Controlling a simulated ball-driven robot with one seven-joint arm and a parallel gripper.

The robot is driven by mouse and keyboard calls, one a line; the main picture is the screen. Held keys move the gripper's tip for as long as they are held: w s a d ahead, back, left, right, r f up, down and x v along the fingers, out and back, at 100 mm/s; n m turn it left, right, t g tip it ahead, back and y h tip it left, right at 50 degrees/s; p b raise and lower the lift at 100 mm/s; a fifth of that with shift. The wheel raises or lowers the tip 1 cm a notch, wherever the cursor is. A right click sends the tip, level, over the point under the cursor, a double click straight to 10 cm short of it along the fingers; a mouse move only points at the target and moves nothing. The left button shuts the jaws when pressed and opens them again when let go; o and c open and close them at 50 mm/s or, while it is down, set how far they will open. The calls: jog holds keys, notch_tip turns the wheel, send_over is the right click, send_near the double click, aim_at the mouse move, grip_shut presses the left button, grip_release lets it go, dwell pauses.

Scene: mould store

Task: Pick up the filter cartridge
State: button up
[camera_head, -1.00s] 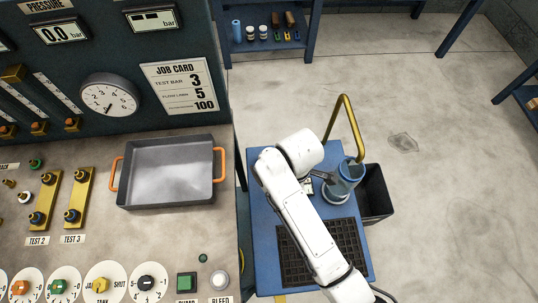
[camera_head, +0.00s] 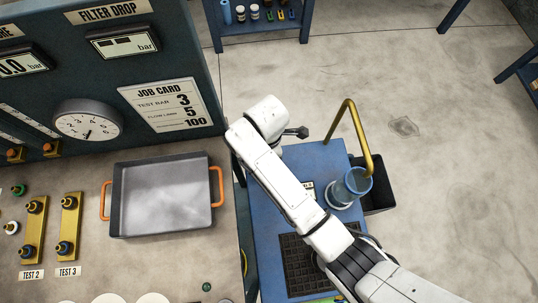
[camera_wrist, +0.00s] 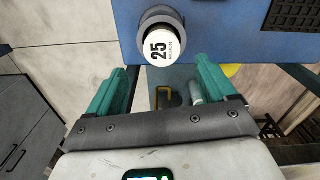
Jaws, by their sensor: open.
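The filter cartridge (camera_wrist: 162,46) shows in the wrist view as a white round end marked "25 MICRON", with a dark grey ring around it. It is at the edge of a blue surface. My gripper (camera_wrist: 160,70) has two teal fingers, spread apart and empty. The cartridge's lower edge lies between the fingertips in the picture; I see no contact. In the head view my white arm crosses the blue cart (camera_head: 325,158), and I cannot make out the cartridge or my gripper's fingers there.
A bluish clear cup (camera_head: 352,184) stands on the cart under a brass bent pipe (camera_head: 354,125). A black bin (camera_head: 381,190) is beside the cart. A grey tray (camera_head: 160,222) with orange handles lies on the bench at left. Open floor lies beyond the cart.

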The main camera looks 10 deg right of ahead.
jog(key=shift+s+d+f, duration=0.1)
jog(key=shift+f, duration=1.7)
jog(key=shift+s+d+f, duration=0.1)
jog(key=shift+f, duration=1.65)
jog(key=c, duration=1.3)
jog(key=shift+r, duration=0.1)
jog(key=shift+r, duration=4.95)
jog(key=shift+w+d, duration=0.1)
